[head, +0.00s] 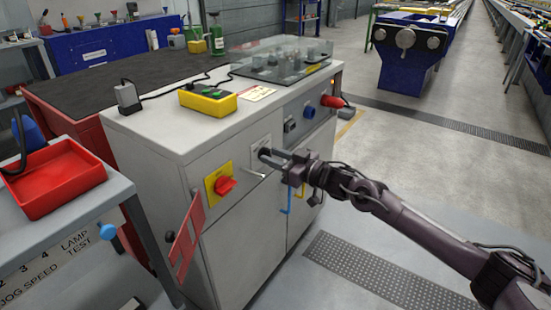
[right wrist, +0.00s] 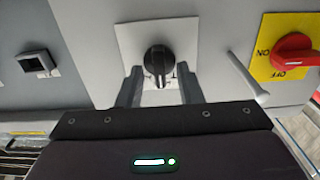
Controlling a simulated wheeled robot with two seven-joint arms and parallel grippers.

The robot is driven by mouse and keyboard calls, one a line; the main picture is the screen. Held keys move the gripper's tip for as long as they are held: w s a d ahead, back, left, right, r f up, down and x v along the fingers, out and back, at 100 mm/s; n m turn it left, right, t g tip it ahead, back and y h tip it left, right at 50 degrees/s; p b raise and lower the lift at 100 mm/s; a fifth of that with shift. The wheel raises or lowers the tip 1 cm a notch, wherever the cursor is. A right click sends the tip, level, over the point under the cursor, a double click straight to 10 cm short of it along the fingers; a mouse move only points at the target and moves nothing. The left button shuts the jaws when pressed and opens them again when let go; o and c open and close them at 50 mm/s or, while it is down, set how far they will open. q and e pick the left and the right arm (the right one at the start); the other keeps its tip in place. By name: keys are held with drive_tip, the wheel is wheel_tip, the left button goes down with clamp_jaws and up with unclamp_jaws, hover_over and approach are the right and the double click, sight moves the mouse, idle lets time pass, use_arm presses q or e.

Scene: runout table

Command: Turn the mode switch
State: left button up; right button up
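The mode switch, a black rotary knob (right wrist: 158,60) on a white square plate (right wrist: 128,42), is on the front of the grey cabinet. Its pointer looks close to upright in the right wrist view. My right gripper (right wrist: 160,72) is open, with one finger on each side of the knob and a visible gap on both sides. In the head view my right gripper (head: 269,157) reaches the cabinet front from the right and partly covers the knob. The plate (head: 261,140) shows above it. My left gripper is out of view.
A red rotary handle on a yellow plate (head: 224,183) is left of the knob, with a small pale lever (head: 251,172) between them. A red tag (head: 187,236) hangs at the cabinet's corner. A yellow button box (head: 208,99) and clear cover (head: 283,60) stand on top.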

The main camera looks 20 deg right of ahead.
clamp_jaws()
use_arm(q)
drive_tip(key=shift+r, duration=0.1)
use_arm(e)
drive_tip(key=shift+n, duration=0.4)
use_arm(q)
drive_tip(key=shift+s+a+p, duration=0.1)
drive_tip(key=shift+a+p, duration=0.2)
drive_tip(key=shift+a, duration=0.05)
use_arm(e)
drive_tip(key=n, duration=0.8)
drive_tip(key=shift+s+a+f, duration=0.1)
drive_tip(key=shift+f, duration=0.05)
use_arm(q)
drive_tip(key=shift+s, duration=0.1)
